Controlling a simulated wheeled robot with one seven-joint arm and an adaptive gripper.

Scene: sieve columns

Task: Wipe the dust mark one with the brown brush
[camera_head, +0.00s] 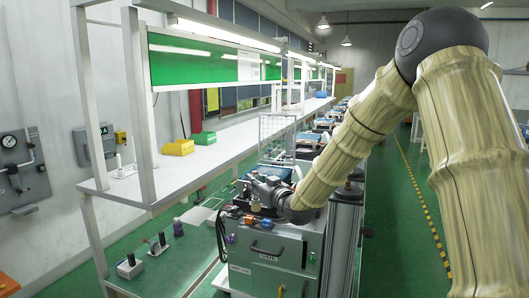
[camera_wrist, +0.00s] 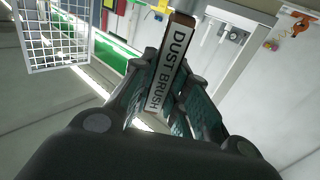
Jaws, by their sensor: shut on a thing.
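My gripper (camera_wrist: 170,74) is shut on the brown brush (camera_wrist: 180,28) in the wrist view. The brush has a brown edge and a pale label reading "DUST BRUSH". It stands up between the two fingers, tilted to the right at its top. Its bristles cannot be made out. In the head view my gripper (camera_head: 262,188) is small and dark, above the grey-green cabinet (camera_head: 268,262) in the middle. The brush cannot be made out there. I cannot pick out any dust mark in either view.
Small coloured items (camera_head: 238,222) sit on the cabinet's top. A long white shelf bench (camera_head: 150,185) on the left carries a yellow bin (camera_head: 178,147) and a green bin (camera_head: 203,138). A white wire rack (camera_head: 277,135) stands behind the cabinet. The green aisle (camera_head: 395,225) at right is clear.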

